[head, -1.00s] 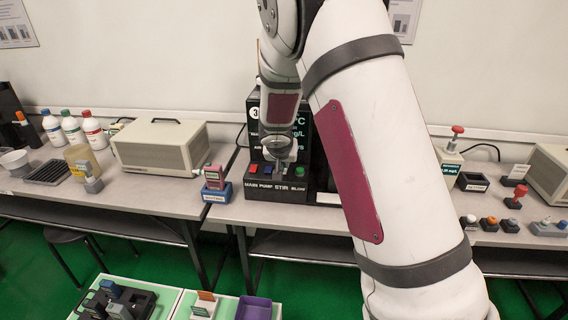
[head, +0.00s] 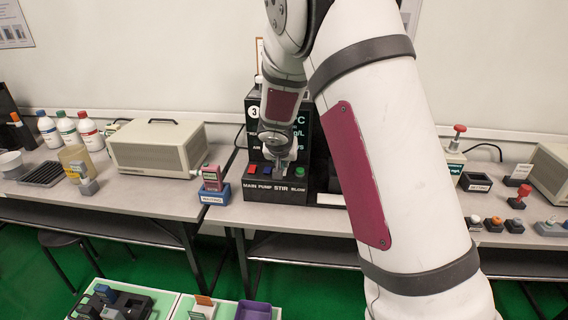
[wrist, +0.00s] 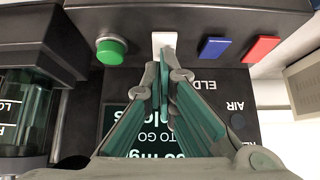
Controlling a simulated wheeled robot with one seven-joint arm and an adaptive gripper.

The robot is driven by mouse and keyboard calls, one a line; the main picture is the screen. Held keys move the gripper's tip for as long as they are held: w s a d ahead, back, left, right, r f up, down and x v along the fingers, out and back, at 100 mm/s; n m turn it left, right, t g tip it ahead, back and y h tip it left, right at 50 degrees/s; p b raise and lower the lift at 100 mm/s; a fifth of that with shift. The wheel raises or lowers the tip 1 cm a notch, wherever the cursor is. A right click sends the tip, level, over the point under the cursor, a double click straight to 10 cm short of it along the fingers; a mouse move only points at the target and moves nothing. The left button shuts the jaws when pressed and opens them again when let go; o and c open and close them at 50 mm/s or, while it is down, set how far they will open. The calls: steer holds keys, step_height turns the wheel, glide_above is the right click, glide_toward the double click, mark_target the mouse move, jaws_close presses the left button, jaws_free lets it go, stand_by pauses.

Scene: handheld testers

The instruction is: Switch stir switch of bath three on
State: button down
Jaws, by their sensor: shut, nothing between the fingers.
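Bath three is the black unit (head: 250,130) marked 3 on the back bench. Its front ledge is labelled MAIN, PUMP, STIR and BLOW. The white stir switch (wrist: 165,41) shows in the wrist view between the green button (wrist: 111,50) and the blue switch (wrist: 215,47). My gripper (wrist: 162,66) is shut and empty, its fingertips at the white switch's edge. Contact cannot be told. In the head view my gripper (head: 281,171) hides the stir switch above its label. Whether the switch is on or off is unclear.
The red main switch (wrist: 262,48) is beyond the blue one. A pink handheld tester (head: 211,178) in a blue holder stands left of the unit. A beige box (head: 155,147) is farther left. Several small testers stand on the right bench.

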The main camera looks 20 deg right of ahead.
steer(key=shift+r, duration=0.15)
steer(key=shift+r+p, duration=0.35)
steer(key=r+p, duration=0.1)
steer(key=r, duration=0.1)
steer(key=r+p, duration=0.1)
steer(key=shift+s+a+r+p, duration=0.1)
steer(key=shift+s+r+p, duration=0.2)
steer(key=shift+r, duration=0.1)
steer(key=s+a+r+b, duration=0.1)
steer(key=s+a+r, duration=0.3)
steer(key=s+r, duration=0.1)
steer(key=shift+s+r, duration=0.15)
steer(key=shift+s, duration=0.6)
